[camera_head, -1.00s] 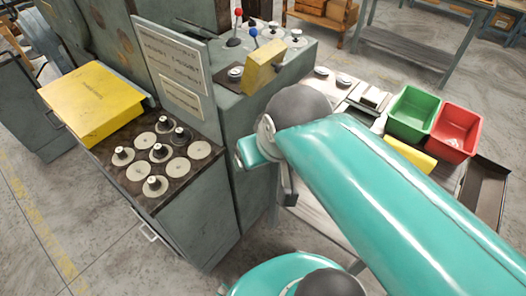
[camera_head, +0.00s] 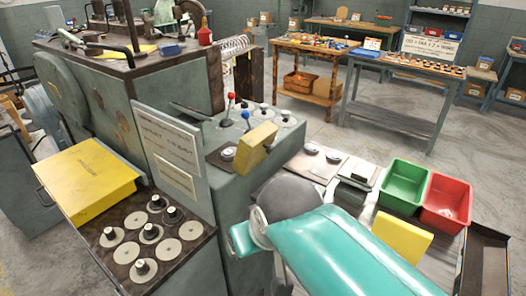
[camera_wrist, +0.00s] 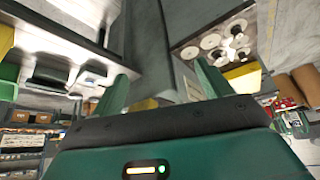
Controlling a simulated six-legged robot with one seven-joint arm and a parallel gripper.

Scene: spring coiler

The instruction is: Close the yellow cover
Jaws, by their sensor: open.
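A large yellow cover (camera_head: 88,180) lies flat at the left, beside a panel of knobs and discs (camera_head: 150,235). A small yellow block-like flap (camera_head: 257,143) stands tilted on the grey control box, next to the levers. A yellow plate (camera_head: 402,238) is by the bins. I cannot tell for sure which is the task's cover. My gripper (camera_wrist: 165,88) is open, with nothing visible between its fingers, in the wrist view. The disc panel (camera_wrist: 215,42) and a yellow piece (camera_wrist: 243,74) show beyond its right finger. My arm hides the gripper in the head view.
A sign board (camera_head: 168,155) stands between the disc panel and the control box. A green bin (camera_head: 404,187) and a red bin (camera_head: 447,203) are at the right. Open floor lies beyond, before the workbenches.

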